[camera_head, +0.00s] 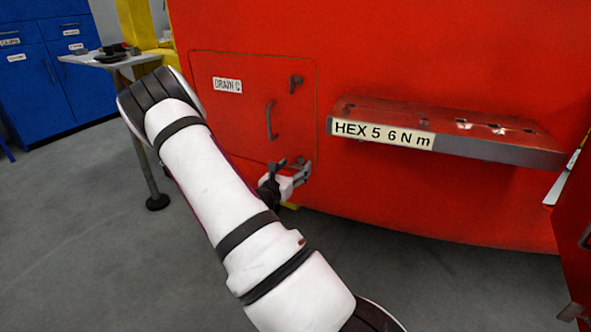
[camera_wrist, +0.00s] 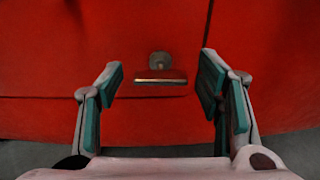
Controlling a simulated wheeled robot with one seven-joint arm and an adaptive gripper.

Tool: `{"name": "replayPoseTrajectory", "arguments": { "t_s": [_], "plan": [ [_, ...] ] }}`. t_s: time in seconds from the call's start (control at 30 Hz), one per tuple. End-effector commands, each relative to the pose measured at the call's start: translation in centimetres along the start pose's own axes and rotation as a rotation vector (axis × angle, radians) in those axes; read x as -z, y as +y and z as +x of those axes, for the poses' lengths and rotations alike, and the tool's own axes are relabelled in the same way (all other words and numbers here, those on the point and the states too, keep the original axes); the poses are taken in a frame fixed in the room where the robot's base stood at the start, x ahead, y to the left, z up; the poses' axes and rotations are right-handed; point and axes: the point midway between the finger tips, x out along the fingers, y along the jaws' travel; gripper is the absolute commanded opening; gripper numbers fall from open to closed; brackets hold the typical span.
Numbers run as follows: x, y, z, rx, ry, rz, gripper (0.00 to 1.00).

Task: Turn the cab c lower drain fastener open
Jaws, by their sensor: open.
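The red drain hatch (camera_head: 235,125) labelled "DRAIN C" (camera_head: 227,85) is set in the red nosecone. Its lower fastener (camera_wrist: 160,77) shows in the wrist view as a grey round pivot with a flat horizontal bar below it. My gripper (camera_head: 297,171) is at the hatch's lower right corner, and I cannot pick the lower fastener out from it in the head view. In the wrist view my gripper (camera_wrist: 161,87) is open, with one teal-padded finger on each side of the fastener. Neither pad touches it there.
The upper fastener (camera_head: 296,84) and a dark pull handle (camera_head: 270,120) are on the hatch above my gripper. A red shelf (camera_head: 440,118) marked "HEX 5 6 N m" juts out on the right. A small table (camera_head: 112,60) and blue cabinets (camera_head: 45,75) stand at the left.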

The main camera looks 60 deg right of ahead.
Motion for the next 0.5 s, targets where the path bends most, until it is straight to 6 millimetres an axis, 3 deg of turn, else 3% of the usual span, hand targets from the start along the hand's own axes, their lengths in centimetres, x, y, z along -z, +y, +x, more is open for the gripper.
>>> {"name": "replayPoseTrajectory", "arguments": {
  "t_s": [0.17,0.47,0.5],
  "plan": [
    [0.05,-0.01,1.19,0.000,0.001,0.000,0.60],
    [-0.01,-0.02,1.34,0.000,0.001,-0.001,0.60],
    [-0.01,-0.02,1.34,0.000,0.001,-0.001,0.51]
  ]
}}
